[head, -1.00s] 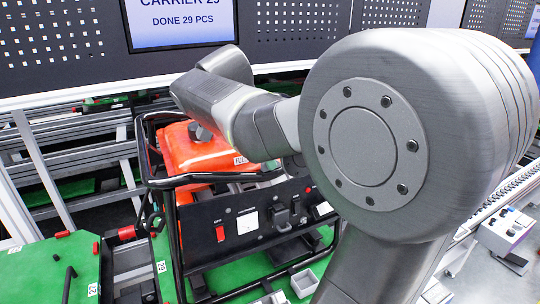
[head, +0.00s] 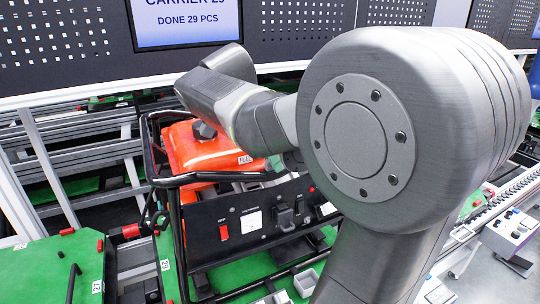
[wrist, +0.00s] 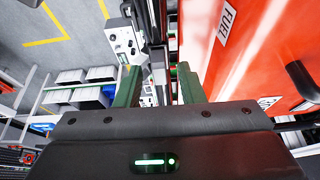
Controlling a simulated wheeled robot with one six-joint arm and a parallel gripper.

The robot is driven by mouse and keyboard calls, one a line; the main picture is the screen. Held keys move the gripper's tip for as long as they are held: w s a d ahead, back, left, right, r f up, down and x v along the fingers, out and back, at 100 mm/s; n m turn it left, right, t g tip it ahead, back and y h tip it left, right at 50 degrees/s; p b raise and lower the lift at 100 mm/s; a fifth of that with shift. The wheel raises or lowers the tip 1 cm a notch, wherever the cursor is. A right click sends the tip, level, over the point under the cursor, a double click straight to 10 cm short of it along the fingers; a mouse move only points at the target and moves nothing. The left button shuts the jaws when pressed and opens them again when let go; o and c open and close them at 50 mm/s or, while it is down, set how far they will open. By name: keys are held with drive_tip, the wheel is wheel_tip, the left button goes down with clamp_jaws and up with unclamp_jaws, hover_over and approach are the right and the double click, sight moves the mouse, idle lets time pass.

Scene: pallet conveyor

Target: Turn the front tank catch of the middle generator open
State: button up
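The generator's orange-red fuel tank (head: 205,150) sits inside a black tube frame (head: 165,187) above a black control panel (head: 250,222) with a red switch. My arm hides the tank's right side in the head view, and I cannot make out the front tank catch there. In the wrist view the tank (wrist: 262,45), with a FUEL label, fills the right side, close beside my gripper's right finger. My gripper (wrist: 160,85) has its two green fingers apart, with no object clearly held between them. A dark round part (wrist: 300,78) shows at the tank's right edge.
The generator stands on a green pallet (head: 168,282) marked 29. Another green pallet (head: 45,270), marked 27, lies to the left with a black handle. A screen and pegboards (head: 65,45) stand behind. A white control box (head: 512,236) is at the right.

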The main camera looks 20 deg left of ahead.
drive_tip(key=v, duration=1.3)
drive_tip(key=shift+r, duration=0.4)
drive_tip(key=shift+f, duration=0.1)
drive_tip(key=x, duration=1.3)
drive_tip(key=shift+f, duration=0.35)
drive_tip(key=shift+r, duration=0.1)
